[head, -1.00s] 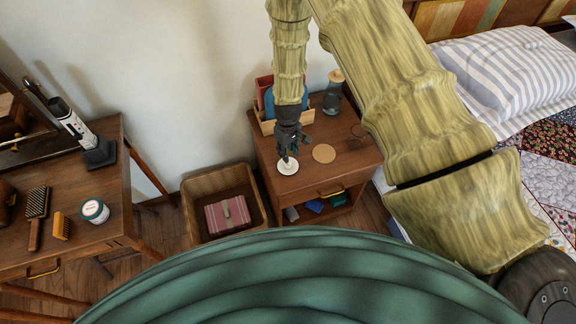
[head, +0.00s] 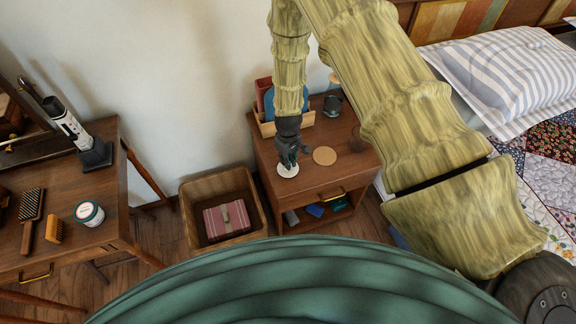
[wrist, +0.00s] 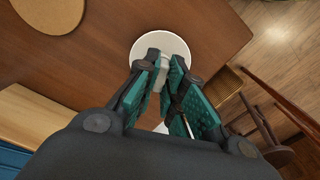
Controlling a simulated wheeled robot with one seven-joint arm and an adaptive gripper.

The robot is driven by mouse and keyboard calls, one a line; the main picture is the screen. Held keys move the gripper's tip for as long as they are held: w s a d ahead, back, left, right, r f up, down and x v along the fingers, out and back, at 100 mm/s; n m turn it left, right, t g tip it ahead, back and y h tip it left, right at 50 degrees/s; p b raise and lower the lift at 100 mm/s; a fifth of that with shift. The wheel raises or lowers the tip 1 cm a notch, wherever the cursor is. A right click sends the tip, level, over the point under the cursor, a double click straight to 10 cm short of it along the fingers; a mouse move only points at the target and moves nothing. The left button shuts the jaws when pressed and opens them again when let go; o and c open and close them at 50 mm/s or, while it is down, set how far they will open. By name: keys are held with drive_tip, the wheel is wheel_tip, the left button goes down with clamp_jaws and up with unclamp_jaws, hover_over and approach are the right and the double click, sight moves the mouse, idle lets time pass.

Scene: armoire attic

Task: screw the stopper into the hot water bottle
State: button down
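My gripper (head: 287,160) points down over a small white round dish (head: 287,170) on the nightstand (head: 262,155). In the wrist view the teal-padded fingers of my gripper (wrist: 166,68) are spread, with a gap between them. A small pale piece, perhaps the stopper (wrist: 160,77), shows between the tips over the white dish (wrist: 176,44). I cannot tell if the pads touch it. A blue rounded thing, likely the hot water bottle (head: 268,101), stands in a wooden organizer (head: 266,128) behind and left of my gripper. Its neck is not clear.
A wicker basket (head: 187,205) with a pink striped box is on the floor to the left. The nightstand's front right is clear.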

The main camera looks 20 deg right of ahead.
drive_tip(key=shift+r, duration=0.1)
drive_tip(key=shift+r+p, duration=2.05)
drive_tip(key=shift+r, duration=1.4)
